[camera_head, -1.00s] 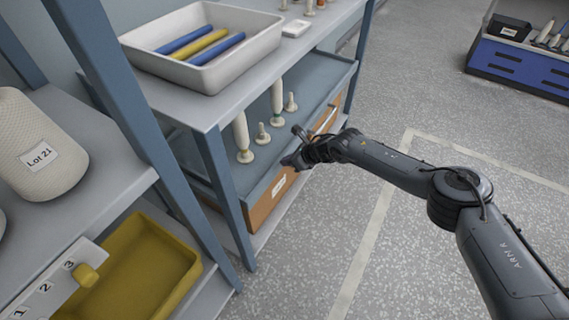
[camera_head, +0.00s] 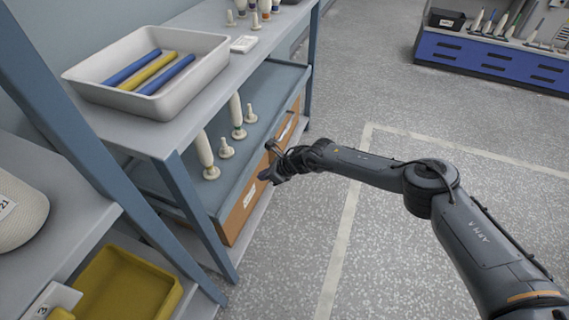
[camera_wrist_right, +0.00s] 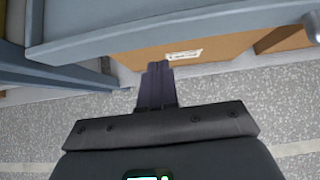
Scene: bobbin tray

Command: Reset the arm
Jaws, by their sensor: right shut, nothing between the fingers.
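My right gripper (camera_head: 268,176) is at the end of the right arm, in front of the shelf's lower level in the head view. In the right wrist view its fingers (camera_wrist_right: 156,84) are together with nothing between them. They point toward a brown drawer front with a pale label (camera_wrist_right: 184,55), and look apart from it. The brown drawer front (camera_head: 238,218) also shows in the head view, under the shelf's lower level. My left gripper is not in view.
A white tray (camera_head: 200,82) with blue and yellow rods stands on the upper shelf. Several pale bobbins (camera_head: 205,150) stand on the lower shelf. A yellow bin (camera_head: 125,290) is at lower left. A blue cabinet (camera_head: 490,58) stands far right. Open speckled floor lies between.

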